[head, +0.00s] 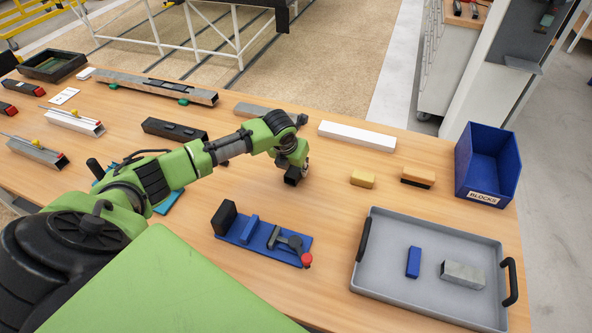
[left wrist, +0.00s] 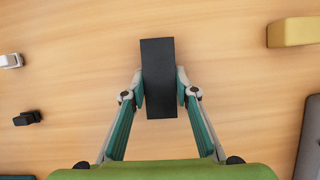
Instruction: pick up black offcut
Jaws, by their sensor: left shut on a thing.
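The black offcut (left wrist: 158,78) is a dark rectangular block between the two fingers of my left gripper (left wrist: 159,93) in the left wrist view. The fingers press on its two long sides, so the gripper is shut on it. In the head view the offcut (head: 292,176) shows as a small dark block under the left gripper (head: 297,170), over the middle of the wooden table. I cannot tell whether it touches the table top. My right gripper is not in view.
A grey tray (head: 392,291) with a blue block (head: 413,262) and a grey offcut (head: 463,274) is at the front right. A blue bin (head: 487,165) labelled BLOCKS stands behind it. A blue clamp fixture (head: 262,238) lies in front of the gripper.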

